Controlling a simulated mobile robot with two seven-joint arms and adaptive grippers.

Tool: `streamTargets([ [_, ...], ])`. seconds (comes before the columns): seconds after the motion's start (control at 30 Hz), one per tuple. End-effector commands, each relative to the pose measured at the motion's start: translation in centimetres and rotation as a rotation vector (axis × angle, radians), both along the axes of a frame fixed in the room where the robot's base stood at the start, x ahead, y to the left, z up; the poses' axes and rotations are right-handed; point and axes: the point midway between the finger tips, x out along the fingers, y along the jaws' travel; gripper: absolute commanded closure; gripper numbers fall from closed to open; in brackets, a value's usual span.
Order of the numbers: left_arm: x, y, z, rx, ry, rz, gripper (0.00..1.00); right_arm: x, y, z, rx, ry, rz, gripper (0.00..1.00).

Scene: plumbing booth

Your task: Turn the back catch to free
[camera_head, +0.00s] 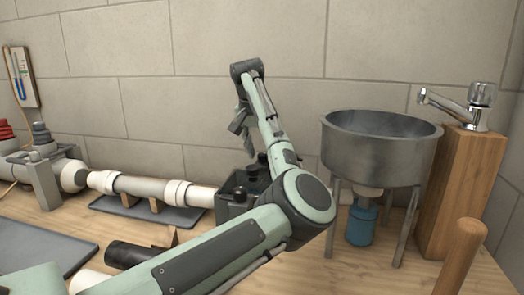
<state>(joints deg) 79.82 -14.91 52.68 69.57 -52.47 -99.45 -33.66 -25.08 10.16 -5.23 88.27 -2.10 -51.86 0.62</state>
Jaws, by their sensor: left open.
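A dark block-like holder (228,210) stands at the right end of the white pipe (140,186), partly hidden by my left arm. Several black knobs show on it; the rearmost knob (262,158) may be the back catch, but its turn position cannot be told. My left gripper (240,128) hangs from the raised wrist above the holder, fingers pointing down, apart from the knobs. It is open and small in view, with nothing seen in it. My right gripper is not in view.
A metal basin (381,150) on legs stands right of my arm, with a blue cup (361,226) under it. A chrome tap (468,104) sits on a wooden post (459,185). A black cylinder (130,254) lies in front. The stone wall (215,110) closes the back.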

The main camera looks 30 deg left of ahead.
Motion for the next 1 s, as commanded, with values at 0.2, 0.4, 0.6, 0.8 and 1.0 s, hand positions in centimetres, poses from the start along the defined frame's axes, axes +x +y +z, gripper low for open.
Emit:
streamTargets([
  [0.2,0.02,-0.02,-0.05,0.0,0.0,0.0,0.55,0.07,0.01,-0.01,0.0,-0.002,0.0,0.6],
  [0.4,0.02,0.0,-0.04,0.0,0.0,0.0,0.8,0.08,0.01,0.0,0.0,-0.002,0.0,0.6],
  [0.6,0.01,-0.01,-0.03,0.0,0.0,0.0,1.0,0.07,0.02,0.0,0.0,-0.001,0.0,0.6],
  [0.8,0.01,-0.04,-0.03,0.001,0.0,0.014,1.0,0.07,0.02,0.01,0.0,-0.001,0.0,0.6],
  [1.0,0.0,-0.07,-0.09,0.001,0.001,0.089,1.0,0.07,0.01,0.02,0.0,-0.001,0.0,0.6],
])
